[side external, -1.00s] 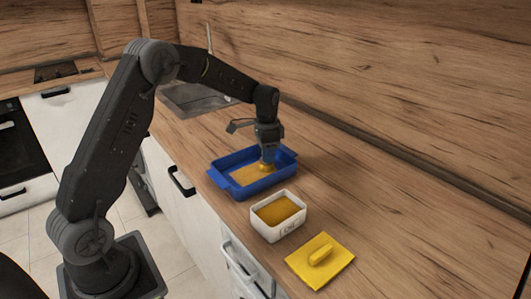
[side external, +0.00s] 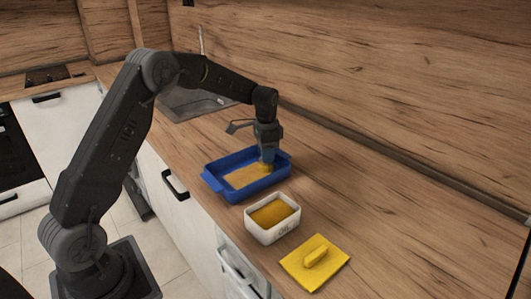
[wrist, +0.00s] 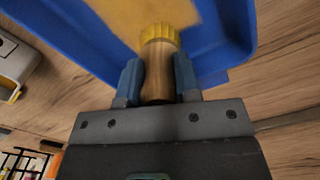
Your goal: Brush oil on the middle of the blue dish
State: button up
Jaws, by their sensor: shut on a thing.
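The blue dish (side external: 262,188) sits on the wooden counter, with a golden oil-coloured patch (side external: 240,177) over much of its floor. My gripper (side external: 267,152) points down inside the dish, toward its right end. It is shut on a brush, whose wooden handle (wrist: 158,85) stands between the two fingers in the wrist view. The yellow brush head (wrist: 170,34) is low over the dish floor; whether it touches is hard to tell. A white oil tub (side external: 272,232) with golden oil inside stands in front of the dish.
A yellow lid (side external: 315,263) with a raised handle lies flat to the right of the tub. A sink (side external: 190,104) is set in the counter behind the dish. The counter right of the dish is clear up to the wooden splashback (side external: 400,80).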

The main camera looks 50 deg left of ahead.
jog(key=shift+r, duration=3.7)
